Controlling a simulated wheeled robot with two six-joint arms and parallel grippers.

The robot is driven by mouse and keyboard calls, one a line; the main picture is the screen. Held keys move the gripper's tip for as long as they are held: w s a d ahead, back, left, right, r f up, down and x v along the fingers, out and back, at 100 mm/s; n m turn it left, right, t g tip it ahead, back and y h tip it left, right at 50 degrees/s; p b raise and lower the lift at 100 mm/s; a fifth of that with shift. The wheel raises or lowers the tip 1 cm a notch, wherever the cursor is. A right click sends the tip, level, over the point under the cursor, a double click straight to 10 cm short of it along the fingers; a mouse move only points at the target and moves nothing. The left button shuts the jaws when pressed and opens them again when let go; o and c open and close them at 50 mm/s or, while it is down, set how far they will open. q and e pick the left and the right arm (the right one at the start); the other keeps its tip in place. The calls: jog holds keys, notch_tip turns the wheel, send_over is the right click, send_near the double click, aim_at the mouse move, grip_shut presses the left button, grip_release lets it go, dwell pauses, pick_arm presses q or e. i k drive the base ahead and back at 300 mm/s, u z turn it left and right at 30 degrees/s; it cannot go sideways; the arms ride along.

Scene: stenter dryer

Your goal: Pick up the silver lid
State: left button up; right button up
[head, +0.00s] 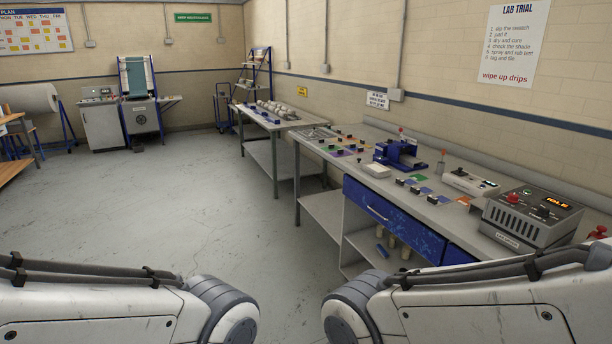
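I cannot make out a silver lid for certain in the head view. A flat silvery-grey item (316,133) lies at the far left end of the long workbench, too small to tell what it is. Small dark-topped pieces (410,187) stand on coloured squares along the same bench. Only links of my two arms show, at the bottom left and bottom right. Both of my grippers are out of the picture, so their state is hidden.
The long grey workbench (317,147) runs along the right wall, with blue drawers (392,217) below. A grey control box (530,217) and a blue machine (398,153) stand on it. Another table (268,125) is beyond. The floor (190,200) at the left is clear.

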aim_at(358, 163)
jog(key=i, duration=3.65)
